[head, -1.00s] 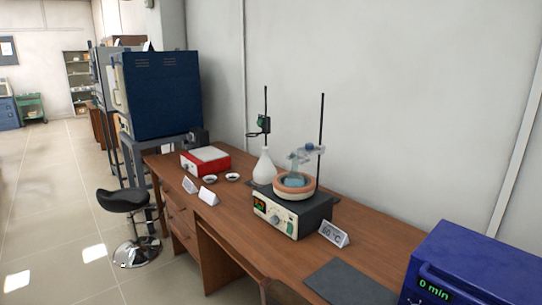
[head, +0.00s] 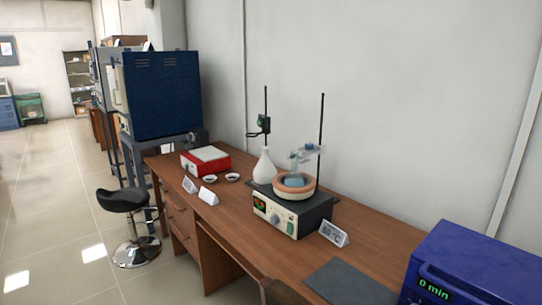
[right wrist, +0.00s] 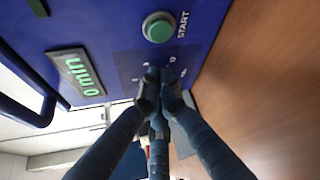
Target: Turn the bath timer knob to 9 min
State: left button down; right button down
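The blue bath (head: 475,268) stands at the right end of the bench, and its green display (head: 433,288) reads 0 min. In the right wrist view its blue front panel (right wrist: 100,28) is close, with the display (right wrist: 77,76) also reading 0 min and a green START button (right wrist: 158,28). Printed dial numbers, one of them 12, surround the fingertips of my right gripper (right wrist: 160,82). These fingertips are close together at the dial's middle, and they hide the timer knob. I cannot tell whether they hold it. My left gripper is not in view.
A dark mat (head: 350,283) lies on the bench left of the bath. A heating stirrer (head: 290,215) with glassware and stand rods, a 60 °C sign (head: 334,234) and a red-sided hotplate (head: 206,160) stand further left. A blue handle (right wrist: 30,112) sticks out below the display in the wrist view.

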jog(key=shift+s+d+f+p, duration=0.1)
jog(key=shift+s+d+p, duration=0.1)
jog(key=shift+d+p, duration=0.15)
jog(key=shift+s, duration=0.1)
jog(key=shift+s+a+f, duration=0.1)
jog(key=shift+s+a, duration=0.1)
jog(key=shift+a, duration=0.15)
jog(key=shift+s+a, duration=1.65)
jog(key=shift+a, duration=0.3)
jog(key=w+d+r+p, duration=0.3)
jog(key=w+p, duration=0.2)
jog(key=p, duration=0.1)
jog(key=shift+d, duration=0.3)
jog(key=shift+w+a+f+b, duration=0.2)
jog(key=shift+f+b, duration=0.05)
jog(key=shift+b, duration=0.15)
